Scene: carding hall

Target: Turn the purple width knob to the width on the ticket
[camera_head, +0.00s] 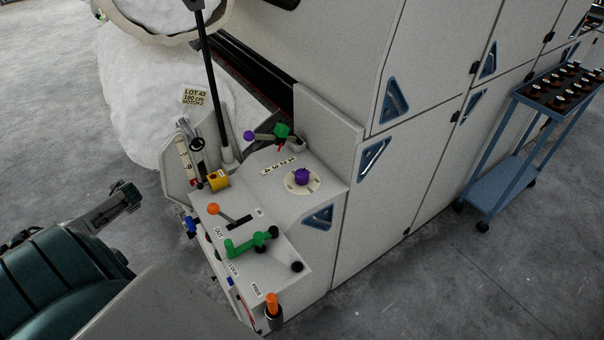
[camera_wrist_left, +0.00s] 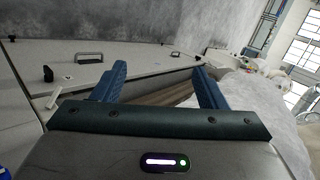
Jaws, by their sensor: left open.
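The purple knob (camera_head: 302,176) sits on a round pale dial (camera_head: 316,186) on the machine's upper panel; its setting is too small to read. The ticket (camera_head: 193,96) stands near the black post and appears to read "LOT 43, 100 cm, NOTCH 2". My left gripper (camera_head: 127,194) is at the left, over the floor, well apart from the knob. In the left wrist view the left gripper (camera_wrist_left: 158,78) has its blue fingers spread with nothing between them; the knob is not seen there. My right gripper is in neither view.
An orange-tipped lever (camera_head: 213,209), a green lever (camera_head: 250,244) and a purple-ball lever (camera_head: 249,135) stand around the knob. A black post (camera_head: 211,80) rises behind the yellow box (camera_head: 218,181). A blue trolley (camera_head: 500,190) stands right. Floor (camera_head: 440,290) in front is clear.

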